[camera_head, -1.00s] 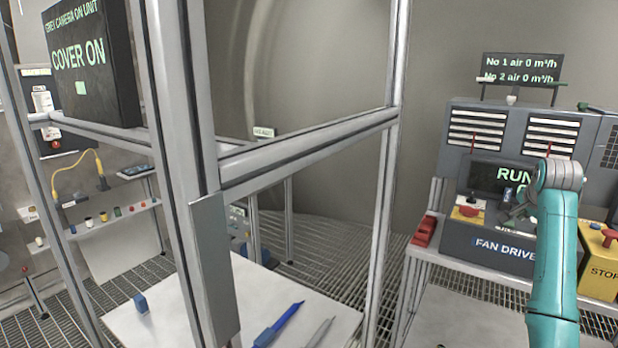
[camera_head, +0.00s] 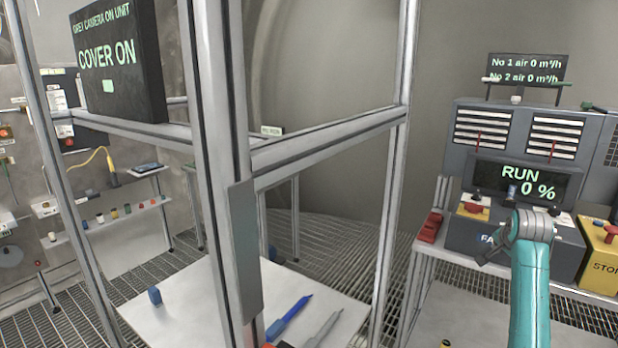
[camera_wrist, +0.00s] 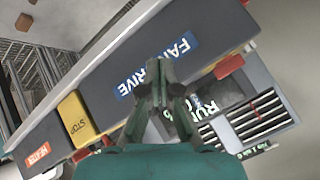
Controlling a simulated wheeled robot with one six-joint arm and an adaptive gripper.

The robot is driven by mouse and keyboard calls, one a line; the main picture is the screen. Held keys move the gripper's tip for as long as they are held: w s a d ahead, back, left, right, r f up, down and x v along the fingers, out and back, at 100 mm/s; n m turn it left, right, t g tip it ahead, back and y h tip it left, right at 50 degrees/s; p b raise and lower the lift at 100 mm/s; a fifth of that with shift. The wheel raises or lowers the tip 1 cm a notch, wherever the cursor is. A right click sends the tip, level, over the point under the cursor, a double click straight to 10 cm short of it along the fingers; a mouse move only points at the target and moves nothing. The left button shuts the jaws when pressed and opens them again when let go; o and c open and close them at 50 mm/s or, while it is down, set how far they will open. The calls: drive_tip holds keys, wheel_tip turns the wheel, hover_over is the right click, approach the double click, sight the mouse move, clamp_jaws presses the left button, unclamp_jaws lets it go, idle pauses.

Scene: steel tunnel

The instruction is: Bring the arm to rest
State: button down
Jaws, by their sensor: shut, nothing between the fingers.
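My teal arm stands at the right of the head view, its end bent over in front of the fan drive unit (camera_head: 470,235). My gripper (camera_head: 488,252) is small and dark there, pointing left. In the wrist view my gripper (camera_wrist: 162,68) is shut and empty, with the FAN DRIVE label (camera_wrist: 158,65) behind its fingers. I cannot tell the exact gap to the panel, but no contact shows. The display (camera_head: 520,182) above reads RUN 0 %.
A yellow STOP box (camera_head: 600,258) stands right of my arm. A red object (camera_head: 430,228) sits at the bench's left edge. A metal frame post (camera_head: 228,170) rises over a white table (camera_head: 185,318) with a blue block (camera_head: 154,296) and pens (camera_head: 290,318).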

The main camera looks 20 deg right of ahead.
drive_tip(key=s+a+f+n+t+y, duration=0.1)
drive_tip(key=s+a+f+n, duration=0.2)
drive_tip(key=a+f, duration=0.9)
drive_tip(key=s+a+f+n+t, duration=0.2)
drive_tip(key=s+a+f, duration=0.2)
drive_tip(key=a+f, duration=0.85)
drive_tip(key=s+a+f+n, duration=0.2)
drive_tip(key=s+a+f, duration=0.5)
drive_tip(key=s+a, duration=0.1)
drive_tip(key=s+a+n+t+y, duration=0.1)
drive_tip(key=s+a+n, duration=0.2)
drive_tip(key=s+a, duration=0.55)
drive_tip(key=s+a+n+t+y, duration=0.2)
drive_tip(key=s+a, duration=0.3)
drive_tip(key=s, duration=0.7)
drive_tip(key=s+a+r+n+y, duration=0.1)
drive_tip(key=s+a+r+n, duration=0.1)
drive_tip(key=s+r, duration=0.5)
drive_tip(key=s+a+r+n+t+y, duration=0.1)
drive_tip(key=s+a+r+n, duration=0.1)
drive_tip(key=s+r, duration=0.5)
drive_tip(key=s+a, duration=0.1)
drive_tip(key=s, duration=0.1)
drive_tip(key=shift+s+a, duration=0.35)
drive_tip(key=shift+s, duration=0.05)
drive_tip(key=shift+r, duration=0.1)
